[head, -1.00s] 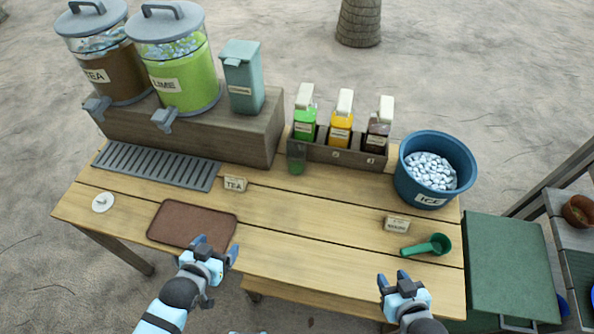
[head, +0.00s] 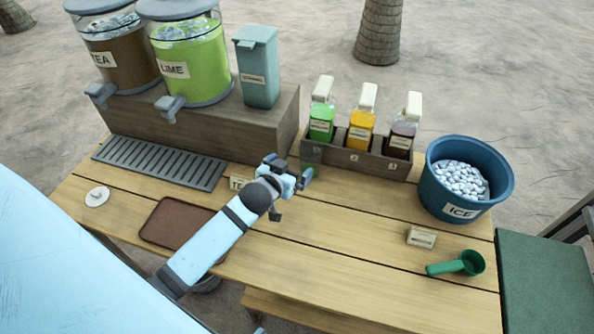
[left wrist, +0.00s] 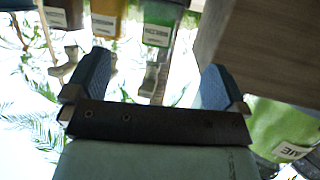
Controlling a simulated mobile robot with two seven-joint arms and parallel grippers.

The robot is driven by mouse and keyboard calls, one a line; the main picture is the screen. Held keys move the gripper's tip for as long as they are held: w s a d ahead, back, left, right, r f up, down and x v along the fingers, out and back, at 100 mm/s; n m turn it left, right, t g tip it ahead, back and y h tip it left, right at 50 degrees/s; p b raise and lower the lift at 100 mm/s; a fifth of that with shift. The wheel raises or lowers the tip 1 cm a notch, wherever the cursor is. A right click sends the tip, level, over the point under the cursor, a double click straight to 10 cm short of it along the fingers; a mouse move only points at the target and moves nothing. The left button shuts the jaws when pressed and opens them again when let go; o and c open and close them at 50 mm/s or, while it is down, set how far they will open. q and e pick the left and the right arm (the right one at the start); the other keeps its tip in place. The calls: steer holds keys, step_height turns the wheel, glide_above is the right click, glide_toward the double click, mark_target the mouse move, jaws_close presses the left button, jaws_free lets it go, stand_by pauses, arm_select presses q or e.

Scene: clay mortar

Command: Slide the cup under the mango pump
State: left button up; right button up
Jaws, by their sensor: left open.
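The small clear cup (head: 311,154) with a green bottom stands on the table in front of the green bottle at the left end of the pump rack. My left gripper (head: 293,184) is open, just in front and left of the cup, and hides part of it. The mango pump seems to be the middle, yellow bottle (head: 361,126); its label is too small to read. In the left wrist view, the open blue fingers of my left gripper (left wrist: 157,85) show with the yellow bottle (left wrist: 107,20) beyond; I cannot make out the cup there. My right gripper is out of view.
The wooden rack (head: 350,158) holds the bottles. The ice bucket (head: 435,185) stands to its right, with a small sign (head: 421,237) and green scoop (head: 456,264) in front. The dispenser stand (head: 230,128) is at left. The table before the yellow bottle is clear.

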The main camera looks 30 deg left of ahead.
arm_select(q)
glide_toward(316, 146)
steer(key=x, duration=0.6)
steer(key=shift+w+a+f, duration=0.1)
steer(key=shift+w, duration=0.25)
steer(key=shift+c, duration=0.5)
steer(key=c, duration=0.8)
